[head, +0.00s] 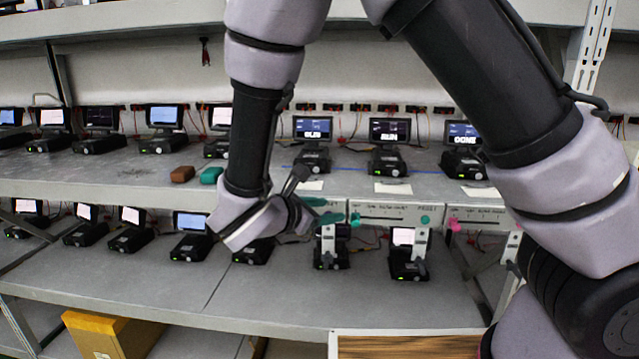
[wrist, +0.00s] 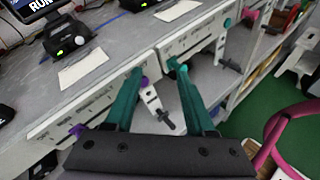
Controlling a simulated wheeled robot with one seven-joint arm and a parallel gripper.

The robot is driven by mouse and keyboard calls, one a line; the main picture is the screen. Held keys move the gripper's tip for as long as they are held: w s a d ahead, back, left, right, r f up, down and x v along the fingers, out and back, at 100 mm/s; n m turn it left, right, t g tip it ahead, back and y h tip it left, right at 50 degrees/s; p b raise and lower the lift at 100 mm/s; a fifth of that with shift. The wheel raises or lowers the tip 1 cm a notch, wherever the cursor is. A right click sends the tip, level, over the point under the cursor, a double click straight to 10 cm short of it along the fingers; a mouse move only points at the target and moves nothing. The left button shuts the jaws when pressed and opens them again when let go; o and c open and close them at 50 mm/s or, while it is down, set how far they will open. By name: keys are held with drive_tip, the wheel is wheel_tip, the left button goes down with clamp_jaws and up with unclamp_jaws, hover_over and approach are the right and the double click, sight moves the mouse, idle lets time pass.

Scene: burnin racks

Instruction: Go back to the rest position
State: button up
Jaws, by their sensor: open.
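My gripper (head: 325,209) is at the front edge of the upper shelf, in front of the slider panels. In the wrist view my gripper (wrist: 158,71) has its two green fingers apart, with nothing held between them. The fingertips are near a white slider panel (head: 392,213) that carries teal knobs (head: 425,219). A purple knob (wrist: 145,82) and a teal knob (wrist: 172,63) show close to the fingertips in the wrist view; whether either is touched I cannot tell. My arm covers part of the shelf in the head view.
The upper shelf (head: 100,170) and lower shelf (head: 250,290) hold several small black devices with screens. A brown block (head: 182,174) and a teal block (head: 211,175) lie on the upper shelf. A yellow box (head: 110,335) stands below. A pink tubular object (wrist: 275,130) is at right in the wrist view.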

drive_tip(key=s+d+r+m+g+y, duration=0.1)
drive_tip(key=d+r+m+g, duration=0.2)
drive_tip(key=d+m, duration=0.25)
drive_tip(key=d+r+m+g+y, duration=0.25)
drive_tip(key=d+m+g, duration=0.2)
drive_tip(key=d, duration=0.25)
drive_tip(key=s+d+r+m+g, duration=0.1)
drive_tip(key=d+r+m+g, duration=0.1)
drive_tip(key=d+r+m, duration=0.3)
drive_tip(key=s+d+r+m+t+y, duration=0.5)
drive_tip(key=d+r+m, duration=0.3)
drive_tip(key=r+m, duration=0.4)
drive_tip(key=shift+s+m+y, duration=0.4)
drive_tip(key=shift+m+y, duration=0.45)
drive_tip(key=shift+m, duration=0.15)
